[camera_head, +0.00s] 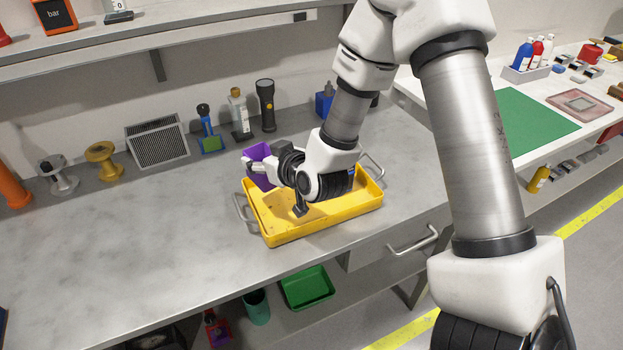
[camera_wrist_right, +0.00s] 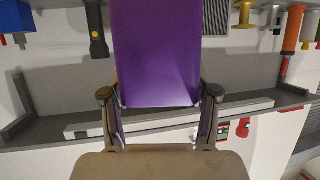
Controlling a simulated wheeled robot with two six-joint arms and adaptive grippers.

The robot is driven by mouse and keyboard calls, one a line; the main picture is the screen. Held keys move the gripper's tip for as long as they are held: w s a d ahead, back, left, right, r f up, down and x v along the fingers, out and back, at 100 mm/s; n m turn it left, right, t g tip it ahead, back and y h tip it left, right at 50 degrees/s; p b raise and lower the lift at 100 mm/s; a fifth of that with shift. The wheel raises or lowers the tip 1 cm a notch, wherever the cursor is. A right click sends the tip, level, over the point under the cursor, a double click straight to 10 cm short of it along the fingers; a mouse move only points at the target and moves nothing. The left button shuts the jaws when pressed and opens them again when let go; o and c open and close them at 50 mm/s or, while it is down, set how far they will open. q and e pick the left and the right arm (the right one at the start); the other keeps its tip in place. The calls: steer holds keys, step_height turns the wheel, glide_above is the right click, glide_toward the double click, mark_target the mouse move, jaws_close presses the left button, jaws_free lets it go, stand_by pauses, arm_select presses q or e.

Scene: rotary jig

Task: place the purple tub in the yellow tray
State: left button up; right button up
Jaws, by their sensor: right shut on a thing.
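The purple tub (camera_head: 259,153) is held between the fingers of my right gripper (camera_head: 256,166), at the far left end of the yellow tray. In the right wrist view the tub (camera_wrist_right: 155,50) fills the upper middle, with a fingertip on each side. The yellow tray (camera_head: 335,217) lies on the grey bench and has a metal handle at each end. My right gripper and wrist hide much of its inside. The gap between tub and tray is hard to tell. My left gripper is not in view.
Along the wall stand a black torch (camera_head: 266,105), a glue bottle (camera_head: 239,115), a grey vent panel (camera_head: 157,142) and a yellow spool (camera_head: 102,160). The bench left of the tray is clear. A green mat (camera_head: 535,125) lies on the right table.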

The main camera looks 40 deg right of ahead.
steer(key=s+d+b, duration=0.1)
steer(key=d+b, duration=0.1)
steer(key=d, duration=0.1)
steer(key=n+y+b, duration=0.2)
steer(key=b, duration=0.1)
glide_above(286, 208)
step_height(286, 208, down, 9)
steer(key=shift+r, duration=0.1)
steer(key=shift+w+f, duration=0.1)
steer(key=shift+f, duration=0.1)
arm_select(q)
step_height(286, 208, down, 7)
arm_select(e)
steer(key=shift+f, duration=0.1)
steer(key=o, duration=1.2)
steer(key=shift+c, duration=0.2)
